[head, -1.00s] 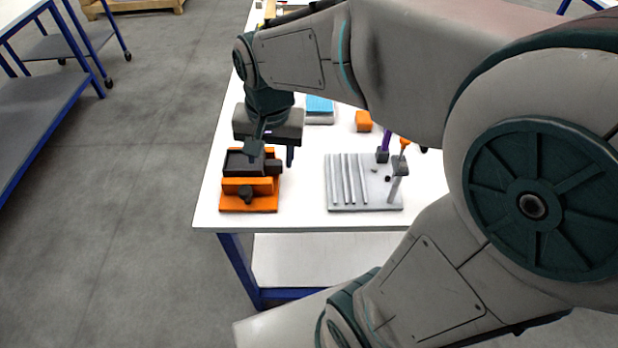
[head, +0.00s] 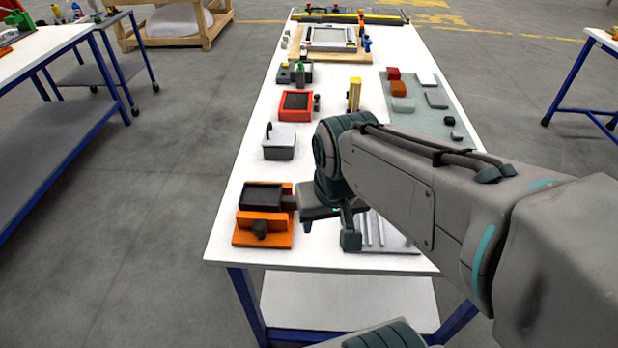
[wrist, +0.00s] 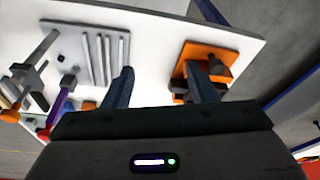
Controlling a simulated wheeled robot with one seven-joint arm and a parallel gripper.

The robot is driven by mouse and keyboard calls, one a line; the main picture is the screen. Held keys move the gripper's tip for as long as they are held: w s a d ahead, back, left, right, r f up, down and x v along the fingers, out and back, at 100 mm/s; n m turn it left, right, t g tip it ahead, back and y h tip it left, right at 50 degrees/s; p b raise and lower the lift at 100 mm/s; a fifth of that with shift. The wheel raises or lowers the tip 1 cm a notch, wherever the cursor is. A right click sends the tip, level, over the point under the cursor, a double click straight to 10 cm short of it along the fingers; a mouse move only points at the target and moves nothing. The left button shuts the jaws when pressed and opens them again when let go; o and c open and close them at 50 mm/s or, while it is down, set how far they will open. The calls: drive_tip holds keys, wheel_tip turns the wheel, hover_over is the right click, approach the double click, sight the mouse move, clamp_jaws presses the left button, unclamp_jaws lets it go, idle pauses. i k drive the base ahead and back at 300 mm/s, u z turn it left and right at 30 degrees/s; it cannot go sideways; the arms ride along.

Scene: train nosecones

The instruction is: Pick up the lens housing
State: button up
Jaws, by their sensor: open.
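No part is clearly identifiable as the lens housing. One candidate is the dark, open-topped block (head: 262,196) seated on the orange fixture (head: 247,238) at the near left of the table. My gripper (head: 328,230) hangs just right of this fixture, over the left edge of the grey rod plate (head: 392,246). Its two fingers are spread apart with nothing between them. In the wrist view, my gripper (wrist: 162,86) has its right finger overlapping the orange fixture (wrist: 222,54), whose dark block is largely hidden. I cannot tell whether they touch.
A grey box (head: 279,146) and a red-framed box (head: 296,106) stand farther back on the white table (head: 232,190). A yellow block (head: 354,94) and a green mat (head: 425,118) lie to the right. In the wrist view, the rod plate (wrist: 72,50) has a purple tool (wrist: 60,100) beside it.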

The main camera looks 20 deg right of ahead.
sight(254, 196)
drive_tip(key=z, duration=3.65)
drive_tip(key=k, duration=2.1)
drive_tip(key=u, duration=1.3)
drive_tip(key=i, duration=0.5)
drive_tip(key=z, duration=0.05)
